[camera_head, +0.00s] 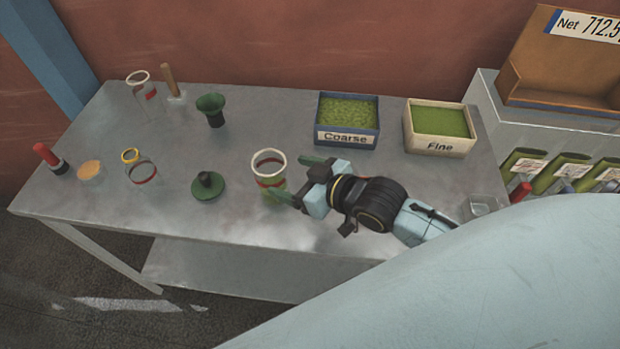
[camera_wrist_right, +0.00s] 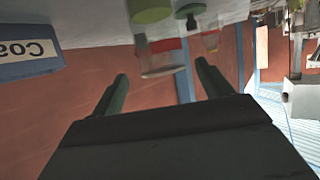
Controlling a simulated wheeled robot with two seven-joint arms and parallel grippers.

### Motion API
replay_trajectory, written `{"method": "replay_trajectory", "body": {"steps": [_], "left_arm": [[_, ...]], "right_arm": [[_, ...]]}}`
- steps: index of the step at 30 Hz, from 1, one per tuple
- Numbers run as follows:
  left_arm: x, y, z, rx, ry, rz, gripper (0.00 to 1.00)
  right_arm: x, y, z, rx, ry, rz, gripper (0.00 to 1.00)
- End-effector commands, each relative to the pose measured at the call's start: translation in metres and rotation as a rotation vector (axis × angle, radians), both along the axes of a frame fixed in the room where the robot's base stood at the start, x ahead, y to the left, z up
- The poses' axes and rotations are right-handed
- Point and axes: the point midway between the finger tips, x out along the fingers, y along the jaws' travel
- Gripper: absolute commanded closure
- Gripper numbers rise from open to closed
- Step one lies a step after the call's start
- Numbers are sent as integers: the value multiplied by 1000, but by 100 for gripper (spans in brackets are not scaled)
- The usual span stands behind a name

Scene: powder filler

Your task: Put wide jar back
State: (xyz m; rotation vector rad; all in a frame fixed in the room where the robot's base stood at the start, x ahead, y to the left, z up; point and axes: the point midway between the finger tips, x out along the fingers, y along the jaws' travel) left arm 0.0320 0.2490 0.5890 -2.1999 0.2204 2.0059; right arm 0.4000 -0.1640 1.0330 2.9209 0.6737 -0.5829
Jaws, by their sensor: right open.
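A wide clear jar (camera_head: 268,170) with a white rim, a red band and some green powder low inside stands upright near the front middle of the table. It also shows upside down in the right wrist view (camera_wrist_right: 163,58), just beyond the fingertips and between them sideways. My right gripper (camera_head: 288,177) is open and empty, reaching in from the right at the jar's right side. One finger is toward the jar's back side and one toward its front. I cannot tell whether a finger touches the jar. My left gripper is not in view.
A green funnel (camera_head: 211,107), a green lid-like piece (camera_head: 207,187), a yellow-rimmed jar (camera_head: 141,170) and a white-rimmed jar (camera_head: 142,95) stand to the left. Coarse (camera_head: 347,137) and Fine (camera_head: 437,147) boxes stand at the back right. The table's (camera_head: 250,125) middle back is clear.

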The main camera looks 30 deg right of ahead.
Motion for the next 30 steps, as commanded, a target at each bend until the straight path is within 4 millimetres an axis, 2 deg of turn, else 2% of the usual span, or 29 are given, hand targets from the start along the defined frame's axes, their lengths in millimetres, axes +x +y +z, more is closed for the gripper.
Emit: {"method": "replay_trajectory", "body": {"steps": [3,9,30], "left_arm": [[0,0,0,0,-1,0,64],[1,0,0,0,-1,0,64],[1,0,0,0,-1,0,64]], "right_arm": [[-20,-9,8,-3,2,2,22],[-36,-17,16,0,1,0,22],[-39,-19,18,0,0,0,22]]}}
